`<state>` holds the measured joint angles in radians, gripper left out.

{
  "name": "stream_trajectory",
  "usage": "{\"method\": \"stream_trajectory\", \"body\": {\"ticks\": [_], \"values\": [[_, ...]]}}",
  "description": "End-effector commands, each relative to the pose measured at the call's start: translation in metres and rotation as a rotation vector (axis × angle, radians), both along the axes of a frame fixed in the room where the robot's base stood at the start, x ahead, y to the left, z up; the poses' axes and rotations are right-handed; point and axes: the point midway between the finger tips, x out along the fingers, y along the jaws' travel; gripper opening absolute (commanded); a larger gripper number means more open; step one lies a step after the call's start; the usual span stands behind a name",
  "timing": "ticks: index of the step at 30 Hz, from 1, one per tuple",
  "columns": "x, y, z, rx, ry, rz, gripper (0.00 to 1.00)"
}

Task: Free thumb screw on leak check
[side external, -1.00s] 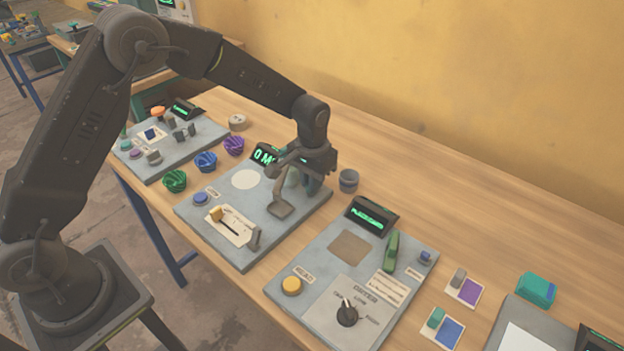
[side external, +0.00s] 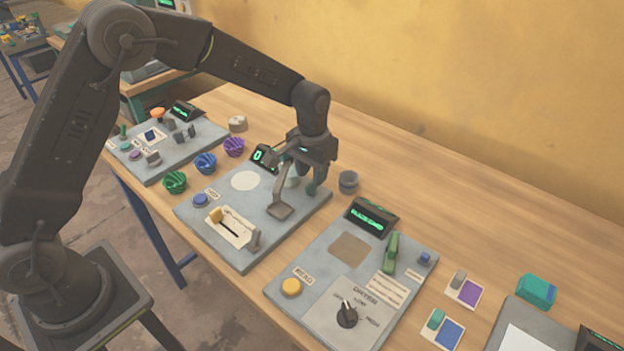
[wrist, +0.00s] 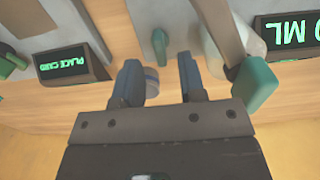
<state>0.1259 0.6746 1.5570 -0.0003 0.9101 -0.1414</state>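The leak check seems to be the grey panel (side external: 240,255) with the "0 ML" display (side external: 261,156), which also shows in the wrist view (wrist: 289,33). A small grey-green upright tab (wrist: 158,46), likely the thumb screw, stands on the panel's edge area in the wrist view; my gripper hides it in the side view. My gripper (wrist: 158,64) is open and empty, its fingers to either side of the tab's line and apart from it. A pale cylinder (wrist: 214,55) and an arm with a teal end block (wrist: 255,87) stand close beside one finger.
A grey round cup (side external: 348,181) stands just behind the panel near my gripper. The card panel (side external: 300,270) with a green lever (side external: 391,252) is to the right. Green, blue and purple knobs (side external: 206,162) lie to the left.

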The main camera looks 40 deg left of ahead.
Motion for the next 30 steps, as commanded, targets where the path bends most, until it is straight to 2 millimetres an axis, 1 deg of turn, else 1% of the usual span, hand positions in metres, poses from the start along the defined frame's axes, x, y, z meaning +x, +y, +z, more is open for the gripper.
{"method": "stream_trajectory", "body": {"ticks": [1, 6, 9, 13, 15, 19, 30], "values": [[0.001, 0.000, 0.014, -0.001, -0.006, 0.000, 0.37], [0.001, 0.000, 0.053, -0.001, -0.006, 0.001, 0.37], [0.001, 0.000, 0.073, -0.001, -0.006, 0.001, 0.37], [0.001, 0.000, 0.092, -0.001, -0.005, 0.001, 0.37], [0.001, 0.000, 0.099, -0.001, -0.003, 0.001, 0.37], [0.000, 0.000, 0.106, -0.001, -0.001, 0.001, 0.37], [0.000, 0.000, 0.107, -0.001, -0.001, 0.001, 0.37]]}}
